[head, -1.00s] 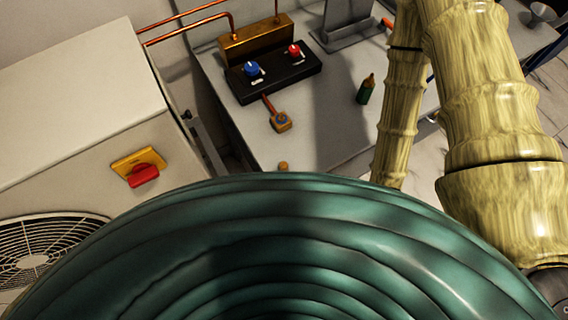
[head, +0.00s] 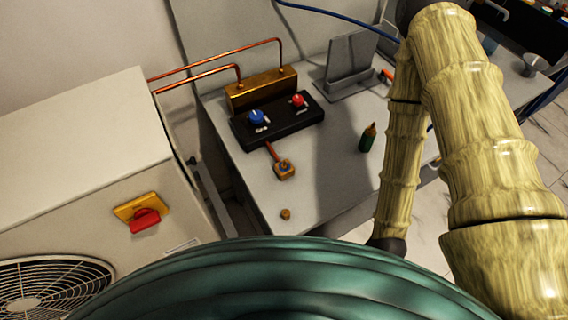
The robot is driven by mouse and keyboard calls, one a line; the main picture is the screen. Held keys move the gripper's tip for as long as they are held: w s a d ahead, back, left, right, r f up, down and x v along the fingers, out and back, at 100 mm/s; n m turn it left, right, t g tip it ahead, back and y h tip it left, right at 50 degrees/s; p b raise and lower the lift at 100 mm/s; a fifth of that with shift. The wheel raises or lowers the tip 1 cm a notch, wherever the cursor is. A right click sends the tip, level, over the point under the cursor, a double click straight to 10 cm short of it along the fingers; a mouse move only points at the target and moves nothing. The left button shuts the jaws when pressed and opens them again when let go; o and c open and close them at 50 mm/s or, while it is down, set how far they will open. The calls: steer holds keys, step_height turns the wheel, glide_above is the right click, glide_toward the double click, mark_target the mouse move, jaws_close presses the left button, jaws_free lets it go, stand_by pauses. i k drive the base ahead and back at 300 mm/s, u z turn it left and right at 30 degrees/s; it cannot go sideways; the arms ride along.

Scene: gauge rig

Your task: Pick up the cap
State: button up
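A small brass-coloured piece, which looks like the cap (head: 286,213), sits on the grey bench (head: 325,190) near its front edge, just above my teal body in the picture. A brass fitting with a blue centre (head: 284,170) lies a little behind it, at the end of a short copper pipe. Nothing touches the cap. My arm hangs at the right of the picture, apart from the cap. My gripper is not visible.
A black valve block with a blue knob (head: 257,117) and a red knob (head: 298,100) stands at the back. A grey unit with a red switch (head: 144,220) is at left. Bench around the cap is clear.

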mark_target(286, 213)
steer(key=z, duration=0.25)
steer(key=k, duration=1.35)
steer(key=u, duration=0.6)
steer(key=i, duration=0.35)
